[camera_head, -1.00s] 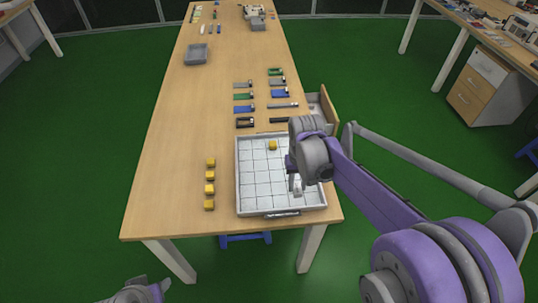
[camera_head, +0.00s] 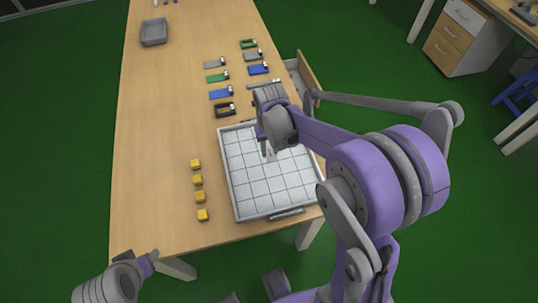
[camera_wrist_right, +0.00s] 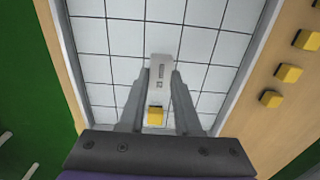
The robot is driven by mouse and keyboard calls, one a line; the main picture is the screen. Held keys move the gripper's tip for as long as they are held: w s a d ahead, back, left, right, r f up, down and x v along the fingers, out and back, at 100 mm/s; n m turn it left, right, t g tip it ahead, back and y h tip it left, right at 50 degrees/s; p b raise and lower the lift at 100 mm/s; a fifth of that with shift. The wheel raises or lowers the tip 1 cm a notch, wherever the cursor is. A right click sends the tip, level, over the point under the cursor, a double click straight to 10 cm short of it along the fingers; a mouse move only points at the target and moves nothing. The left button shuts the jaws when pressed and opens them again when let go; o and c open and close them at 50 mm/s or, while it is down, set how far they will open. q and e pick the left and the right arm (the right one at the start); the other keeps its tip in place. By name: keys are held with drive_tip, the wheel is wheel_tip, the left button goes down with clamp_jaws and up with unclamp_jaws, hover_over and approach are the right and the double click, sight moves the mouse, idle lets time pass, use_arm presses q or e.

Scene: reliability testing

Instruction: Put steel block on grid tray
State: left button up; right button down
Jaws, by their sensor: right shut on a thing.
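The white grid tray (camera_head: 282,196) lies on the wooden table near its front right corner. My right gripper (camera_head: 267,146) is over the far middle part of the tray, pointing down. In the right wrist view its fingers (camera_wrist_right: 160,92) are shut on the light grey steel block (camera_wrist_right: 161,74), which has dark markings. The block is over the grid; whether it touches the tray is unclear. A yellow cube (camera_wrist_right: 155,116) shows between the fingers in the wrist view; my arm hides it in the head view. My left gripper (camera_head: 149,257) is low at the left front; its jaws are unclear.
Several yellow cubes (camera_head: 198,180) stand in a row on the table left of the tray. Blue, green and grey flat parts (camera_head: 220,93) lie beyond the tray. A grey bin (camera_head: 154,32) stands at the far left. The left part of the table is clear.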

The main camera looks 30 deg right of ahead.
sight(269, 151)
drive_tip(key=shift+w+f, duration=0.1)
drive_tip(key=shift+f, duration=1.85)
drive_tip(key=shift+f, duration=0.15)
drive_tip(key=c, duration=0.6)
unclamp_jaws()
